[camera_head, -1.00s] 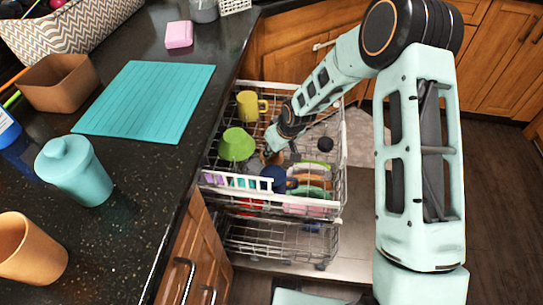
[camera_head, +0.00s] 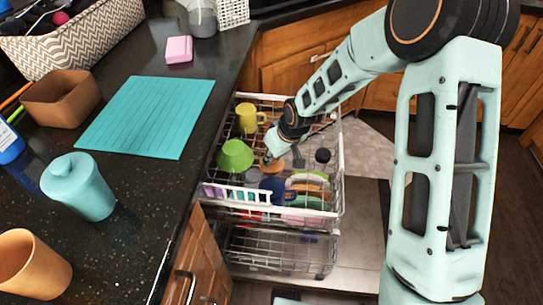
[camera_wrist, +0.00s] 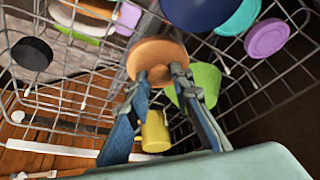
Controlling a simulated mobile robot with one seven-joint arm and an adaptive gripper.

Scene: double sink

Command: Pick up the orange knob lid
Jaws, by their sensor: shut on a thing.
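The orange knob lid (camera_wrist: 157,55) is a round orange disc in the wrist view, with its knob side toward my gripper (camera_wrist: 160,78). My fingers are shut on it at its knob. In the head view the lid (camera_head: 270,164) shows as a small orange patch at the tip of my gripper (camera_head: 274,156), over the dishwasher's upper rack. My gripper partly covers it there. I cannot tell how far it is above the rack wires.
The upper rack (camera_head: 340,165) holds a yellow mug (camera_head: 246,118), a green cup (camera_head: 235,156), a dark blue mug (camera_head: 272,187), a black round item (camera_head: 322,156) and several plates. The counter on the left holds a teal mat (camera_head: 145,115) and a teal lidded jar (camera_head: 78,187).

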